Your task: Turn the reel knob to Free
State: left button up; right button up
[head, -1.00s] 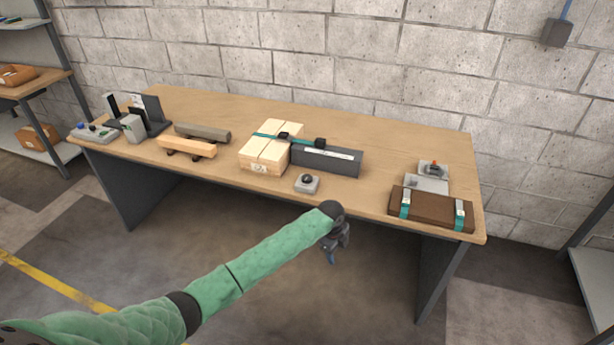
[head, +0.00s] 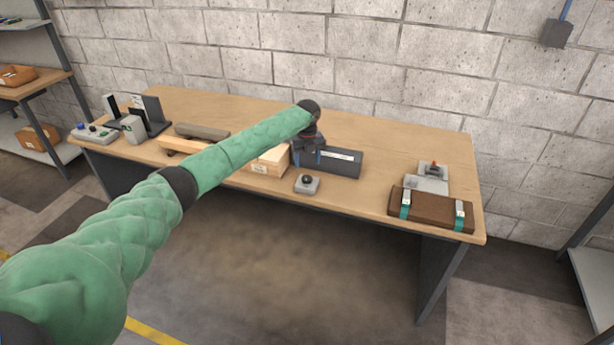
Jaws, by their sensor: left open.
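A small grey box (head: 306,187) with a round black knob (head: 307,179) on top sits near the front edge of the table, right of the middle. I take this for the reel knob, but no label is readable and its setting cannot be made out. My left gripper (head: 306,162) is open and points down, just behind and above the knob in the picture, apart from it. It covers part of the dark grey box behind. My right gripper is not in view.
A dark grey long box (head: 340,164) and light wooden blocks (head: 268,164), partly hidden by my arm, stand behind the knob. A brown strapped case (head: 432,210) and a grey device with a red lever (head: 428,180) are at right. Table between is clear.

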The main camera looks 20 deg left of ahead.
aim_at(307, 178)
pick_arm(q)
jog(key=shift+w+a, duration=0.1)
jog(key=shift+f+p, duration=0.5)
jog(key=shift+f, duration=0.35)
notch_tip(307, 178, down, 4)
jog(key=shift+f+p, duration=0.1)
jog(key=shift+p, duration=0.75)
jog(key=shift+f, duration=0.85)
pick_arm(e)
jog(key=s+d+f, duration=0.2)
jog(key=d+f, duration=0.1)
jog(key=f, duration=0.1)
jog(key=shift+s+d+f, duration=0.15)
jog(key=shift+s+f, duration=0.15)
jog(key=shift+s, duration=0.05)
pick_arm(q)
jog(key=c, duration=1)
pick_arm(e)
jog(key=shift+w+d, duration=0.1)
